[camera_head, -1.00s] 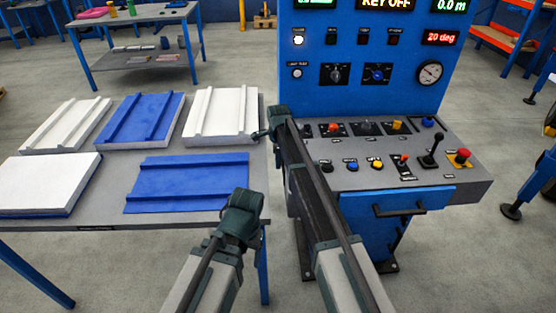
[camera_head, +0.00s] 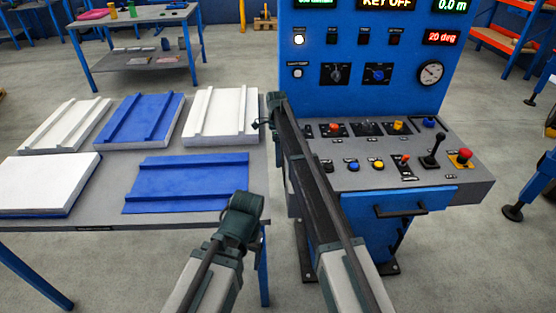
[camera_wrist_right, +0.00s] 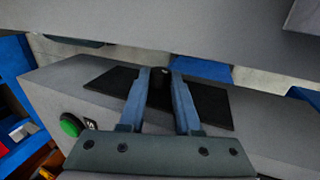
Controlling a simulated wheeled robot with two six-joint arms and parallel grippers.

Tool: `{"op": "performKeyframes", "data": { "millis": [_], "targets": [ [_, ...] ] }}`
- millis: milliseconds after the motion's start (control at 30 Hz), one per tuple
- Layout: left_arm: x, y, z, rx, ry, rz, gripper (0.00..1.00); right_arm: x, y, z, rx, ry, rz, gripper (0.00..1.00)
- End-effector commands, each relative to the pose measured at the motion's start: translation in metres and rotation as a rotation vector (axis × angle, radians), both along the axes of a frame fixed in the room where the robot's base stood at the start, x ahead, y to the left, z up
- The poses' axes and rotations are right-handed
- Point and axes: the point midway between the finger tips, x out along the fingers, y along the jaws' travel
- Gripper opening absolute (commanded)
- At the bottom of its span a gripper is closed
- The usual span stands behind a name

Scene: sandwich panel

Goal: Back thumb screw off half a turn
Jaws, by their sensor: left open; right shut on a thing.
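My right gripper (camera_head: 268,112) is at the left edge of the blue control console. In the right wrist view, my right gripper (camera_wrist_right: 167,78) has its two blue-grey fingers shut on a dark, round thumb screw (camera_wrist_right: 160,92). The thumb screw stands on a black plate (camera_wrist_right: 210,105) on the grey console side. The fingers hide its flanks, so how far it is turned cannot be told. In the head view my right arm hides the thumb screw. My left gripper (camera_head: 243,205) is open and empty, in front of the table's right end and away from the console.
The console's sloped panel (camera_head: 400,180) carries several buttons, levers and a red knob. A green button (camera_wrist_right: 70,125) is beside the black plate. The table (camera_head: 110,215) at left bears white and blue panels. The floor between table and console is narrow.

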Motion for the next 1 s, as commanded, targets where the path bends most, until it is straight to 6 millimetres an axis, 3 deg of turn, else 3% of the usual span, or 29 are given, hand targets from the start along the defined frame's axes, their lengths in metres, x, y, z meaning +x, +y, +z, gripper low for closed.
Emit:
{"op": "performKeyframes", "data": {
  "millis": [300,333,467,1000],
  "targets": [
    [0.0,0.0,0.0,0.0,0.0,0.0,0.76,-0.002,0.0,0.0,0.001,0.003,0.0,0.0],
    [0.0,0.0,0.0,0.0,0.0,0.0,0.76,-0.002,0.0,0.0,0.001,0.003,0.0,0.37],
    [0.0,0.0,0.0,0.0,0.0,0.0,0.76,-0.001,0.0,0.0,0.001,0.002,0.0,0.61],
    [0.0,0.0,0.011,0.0,0.0,0.0,0.76,0.002,-0.005,0.011,0.0,0.0,0.0,0.61]
  ]
}}
